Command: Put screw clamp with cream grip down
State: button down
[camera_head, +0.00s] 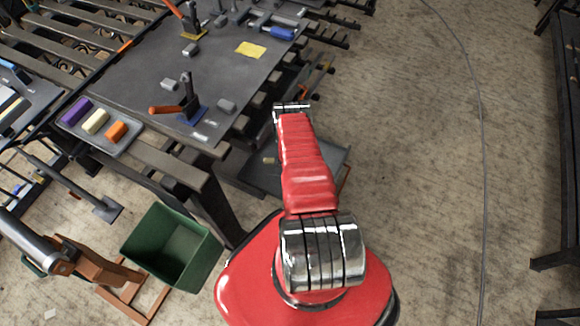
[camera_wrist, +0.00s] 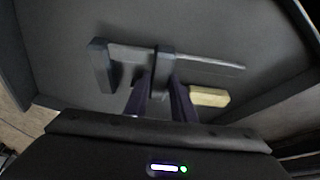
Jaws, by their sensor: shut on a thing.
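The screw clamp (camera_wrist: 205,62) shows in the wrist view as a long dark grey bar with grey jaws and a cream grip (camera_wrist: 208,96). My gripper (camera_wrist: 161,98) is shut on it near the middle, with dark fingers on both sides. The clamp is over a grey surface with raised edges (camera_wrist: 275,98). I cannot tell whether it touches that surface. In the head view, my red arm hides the gripper. A small cream spot (camera_head: 268,160), perhaps the grip, shows over a low grey tray (camera_head: 325,160) beside the workbench.
The dark workbench (camera_head: 140,80) holds upright clamps with orange handles, a blue-handled clamp (camera_head: 280,33), grey blocks and a yellow sheet (camera_head: 250,50). A tray (camera_head: 75,137) with purple, cream and orange blocks is at its left. A green bin (camera_head: 170,250) stands below. Floor at right is mostly clear.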

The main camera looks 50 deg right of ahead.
jog(key=shift+d+f, duration=0.1)
jog(key=shift+f, duration=0.05)
jog(key=c, duration=1.5)
grip_release()
jog(key=shift+o, duration=0.5)
jog(key=shift+f, duration=0.1)
jog(key=shift+s+a+r, duration=0.1)
jog(key=shift+a+r, duration=0.1)
jog(key=shift+r, duration=0.35)
jog(key=v, duration=1.2)
jog(key=shift+a+r, duration=0.2)
jog(key=shift+r, duration=0.1)
jog(key=shift+s, duration=0.15)
